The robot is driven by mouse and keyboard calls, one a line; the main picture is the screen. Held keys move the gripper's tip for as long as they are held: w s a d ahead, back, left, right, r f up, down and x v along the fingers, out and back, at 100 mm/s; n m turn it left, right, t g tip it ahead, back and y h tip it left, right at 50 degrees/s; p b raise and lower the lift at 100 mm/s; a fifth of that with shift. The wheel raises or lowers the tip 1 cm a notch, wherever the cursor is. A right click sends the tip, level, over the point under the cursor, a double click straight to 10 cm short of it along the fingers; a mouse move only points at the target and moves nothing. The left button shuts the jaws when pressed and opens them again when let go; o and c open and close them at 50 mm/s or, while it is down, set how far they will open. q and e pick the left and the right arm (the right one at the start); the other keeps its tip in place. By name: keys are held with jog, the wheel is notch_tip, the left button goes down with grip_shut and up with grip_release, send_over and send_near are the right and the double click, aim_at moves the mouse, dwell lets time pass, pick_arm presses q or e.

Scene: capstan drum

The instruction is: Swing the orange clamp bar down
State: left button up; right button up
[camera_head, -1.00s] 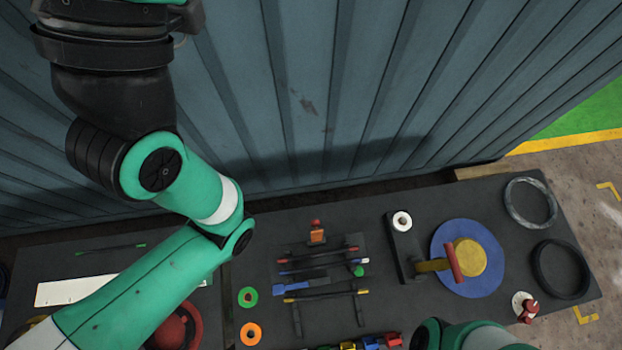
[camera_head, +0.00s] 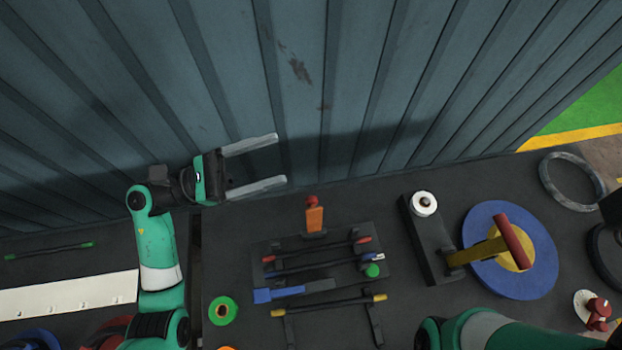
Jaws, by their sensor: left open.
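The orange clamp bar (camera_head: 314,218) stands up at the back of a dark rack, with a red knob at its top. The rack frame (camera_head: 330,238) carries several rods, with red, blue and yellow ends. My left gripper (camera_head: 281,160) is open and empty, its two pale fingers pointing right. It shows up and left of the clamp bar, in front of the wall in the picture, and apart from the bar. My right gripper is not seen; only a green and white link of my right arm shows at the bottom right.
A blue disc (camera_head: 539,255) with a yellow hub and red handle lies right of the rack, beside a black block (camera_head: 428,245) with a white round cap. A green ring (camera_head: 223,311) lies left of the rack. The ribbed wall (camera_head: 340,90) rises behind the table.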

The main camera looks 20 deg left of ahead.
aim_at(310, 204)
pick_arm(q)
notch_tip(310, 204, down, 20)
jog(key=s+a+r+n+g+y+b, duration=0.1)
jog(key=s+a+y+b, duration=0.15)
jog(key=b, duration=0.25)
jog(key=x, duration=0.7)
jog(key=f+x, duration=0.1)
jog(key=x, duration=0.3)
jog(key=shift+d+p, duration=0.1)
jog(key=shift+p, duration=0.2)
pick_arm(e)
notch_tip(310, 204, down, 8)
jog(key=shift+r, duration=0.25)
pick_arm(q)
grip_shut()
